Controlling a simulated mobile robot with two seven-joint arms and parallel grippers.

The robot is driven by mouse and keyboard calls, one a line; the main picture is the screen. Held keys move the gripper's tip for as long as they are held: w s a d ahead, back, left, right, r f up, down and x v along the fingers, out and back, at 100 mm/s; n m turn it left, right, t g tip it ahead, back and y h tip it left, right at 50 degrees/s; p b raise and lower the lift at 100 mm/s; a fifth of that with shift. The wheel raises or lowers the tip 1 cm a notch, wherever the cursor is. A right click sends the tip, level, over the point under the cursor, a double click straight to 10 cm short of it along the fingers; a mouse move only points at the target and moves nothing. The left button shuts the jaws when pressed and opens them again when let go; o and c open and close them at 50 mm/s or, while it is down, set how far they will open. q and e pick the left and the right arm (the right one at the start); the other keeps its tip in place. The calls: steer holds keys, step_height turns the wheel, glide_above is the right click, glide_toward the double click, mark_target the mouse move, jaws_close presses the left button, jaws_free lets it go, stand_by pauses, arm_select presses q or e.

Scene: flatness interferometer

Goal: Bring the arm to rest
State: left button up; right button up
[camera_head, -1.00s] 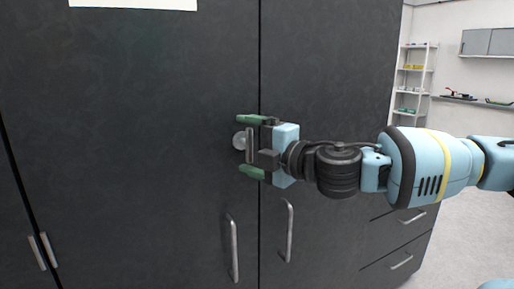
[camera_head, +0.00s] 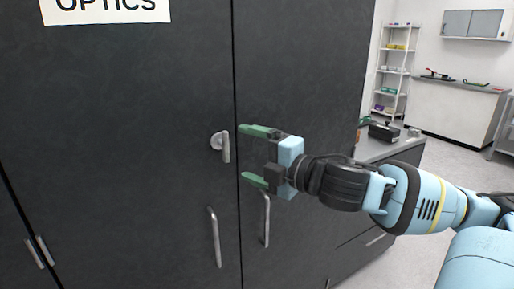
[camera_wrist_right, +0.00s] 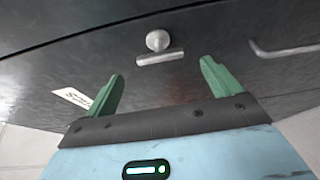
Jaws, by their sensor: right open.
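My right gripper (camera_head: 257,156) is in front of the dark cabinet (camera_head: 120,120), with its two green fingers spread apart and nothing between them. In the head view it is just right of a silver turn handle (camera_head: 226,146) on a round base, whose lever hangs down. In the right wrist view the open fingers of my right gripper (camera_wrist_right: 162,88) point toward the same handle (camera_wrist_right: 159,57), with a gap between. My left gripper is not in view.
The cabinet has vertical bar handles (camera_head: 215,238) below and an "OPTICS" sign (camera_head: 105,8) above. A counter (camera_head: 388,150) with a dark box (camera_head: 384,132) stands at the right. A shelf rack (camera_head: 394,75) and a wall bench (camera_head: 455,110) are farther back, with open floor before them.

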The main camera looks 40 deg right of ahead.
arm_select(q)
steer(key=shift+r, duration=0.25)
arm_select(e)
steer(key=shift+s, duration=0.2)
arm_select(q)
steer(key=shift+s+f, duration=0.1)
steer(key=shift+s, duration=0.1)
